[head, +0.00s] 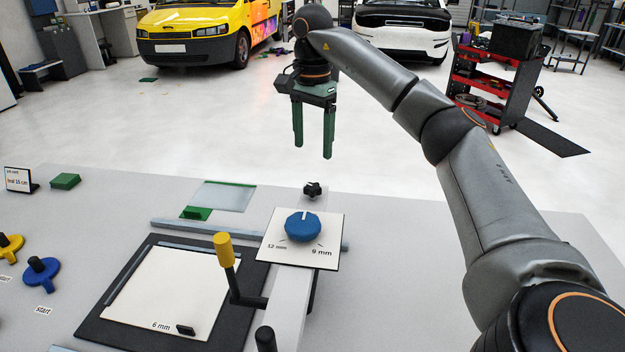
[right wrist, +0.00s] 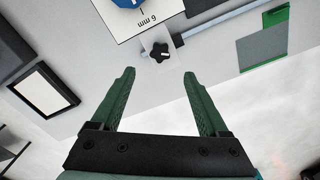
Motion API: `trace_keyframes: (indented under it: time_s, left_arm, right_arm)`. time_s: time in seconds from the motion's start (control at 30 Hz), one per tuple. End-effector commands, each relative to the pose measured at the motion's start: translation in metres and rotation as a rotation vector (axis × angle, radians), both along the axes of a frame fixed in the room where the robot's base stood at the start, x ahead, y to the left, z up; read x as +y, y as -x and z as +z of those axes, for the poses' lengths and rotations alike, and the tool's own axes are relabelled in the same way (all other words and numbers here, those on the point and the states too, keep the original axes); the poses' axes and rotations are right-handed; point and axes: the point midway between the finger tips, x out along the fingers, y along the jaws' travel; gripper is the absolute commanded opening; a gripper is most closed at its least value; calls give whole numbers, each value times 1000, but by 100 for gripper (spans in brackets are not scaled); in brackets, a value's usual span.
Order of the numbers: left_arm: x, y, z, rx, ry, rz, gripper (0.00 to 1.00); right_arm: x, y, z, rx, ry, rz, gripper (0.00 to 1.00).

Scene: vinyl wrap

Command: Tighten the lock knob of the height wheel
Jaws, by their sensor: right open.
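The height wheel (head: 302,227) is a blue knob on a white dial plate (head: 272,248), with 12 mm and 9 mm marks showing in the head view. The lock knob (head: 313,190) is a small black star-shaped knob just behind the plate. In the right wrist view the lock knob (right wrist: 160,52) lies just beyond the fingertips, roughly centred between them, and the blue wheel (right wrist: 127,3) is cut off at the top edge. My right gripper (head: 313,150) is open and empty, its green fingers pointing down above and apart from the knob. My left gripper is not in view.
A yellow-topped lever (head: 224,250) stands left of the dial, by a black-framed bed with a white sheet (head: 168,290). A green-edged sheet (head: 224,196), a green block (head: 65,181) and blue and yellow knobs (head: 40,272) lie left. The table right of the dial is clear.

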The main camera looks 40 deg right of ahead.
Motion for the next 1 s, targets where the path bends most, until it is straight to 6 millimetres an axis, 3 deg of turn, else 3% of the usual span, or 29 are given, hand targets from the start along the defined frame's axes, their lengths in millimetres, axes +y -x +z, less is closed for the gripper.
trace_keyframes:
  time_s: [0.1,0.4,0.6,0.9,1.0]
  left_arm:
    - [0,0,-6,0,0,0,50]
    - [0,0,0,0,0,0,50]
    - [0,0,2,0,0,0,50]
    - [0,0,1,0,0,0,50]
    - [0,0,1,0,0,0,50]
  right_arm:
    - [0,1,-31,5,0,1,78]
    - [0,1,-82,2,-2,0,78]
    - [0,0,-97,0,-2,-1,78]
    - [0,0,-99,-2,-2,0,78]
    - [1,0,-99,-2,-2,0,67]
